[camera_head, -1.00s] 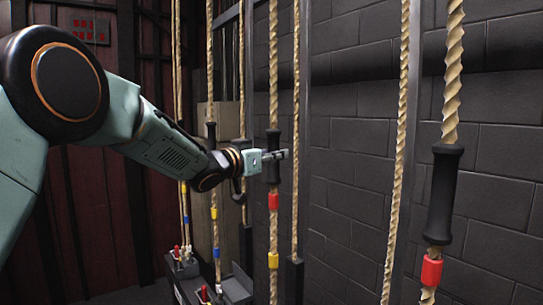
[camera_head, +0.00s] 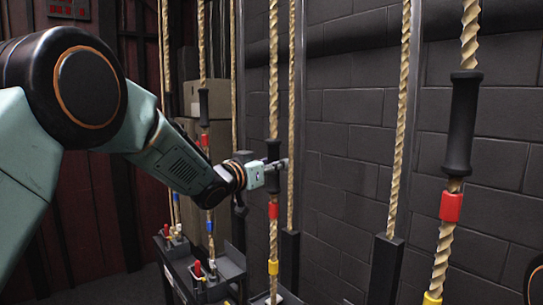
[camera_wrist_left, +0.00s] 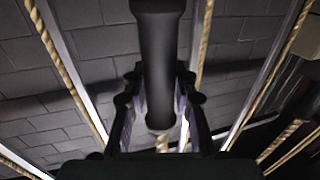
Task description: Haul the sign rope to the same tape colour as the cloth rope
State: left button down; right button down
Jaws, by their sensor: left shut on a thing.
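My left gripper (camera_head: 275,173) is shut around the black sleeve (camera_head: 273,151) on the middle rope (camera_head: 274,60). The left wrist view shows the sleeve (camera_wrist_left: 158,65) between its fingers (camera_wrist_left: 158,110). Below it, this rope carries red tape (camera_head: 273,210) and yellow tape (camera_head: 273,267). A nearer rope (camera_head: 469,35) at right has a black sleeve (camera_head: 462,122) and red tape (camera_head: 451,206). A farther rope (camera_head: 202,50) at left has a black sleeve (camera_head: 204,104), red tape (camera_head: 205,140) and blue tape (camera_head: 210,226). I see no sign or cloth. My right gripper is out of view.
A dark rail (camera_head: 235,268) with small red- and white-handled levers stands low behind the gripper. Plain ropes (camera_head: 399,120) run beside the sleeved ones. Black posts (camera_head: 386,268) stand at their feet. A dark brick wall (camera_head: 345,150) lies behind.

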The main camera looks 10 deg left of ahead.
aim_at(270, 179)
pick_arm(q)
jog(key=shift+f+b, duration=0.6)
jog(key=shift+f, duration=1.3)
jog(key=shift+r, duration=0.1)
jog(key=c, duration=1)
grip_release()
jog(key=shift+r, duration=0.1)
jog(key=shift+c, duration=0.2)
jog(key=v, duration=1.2)
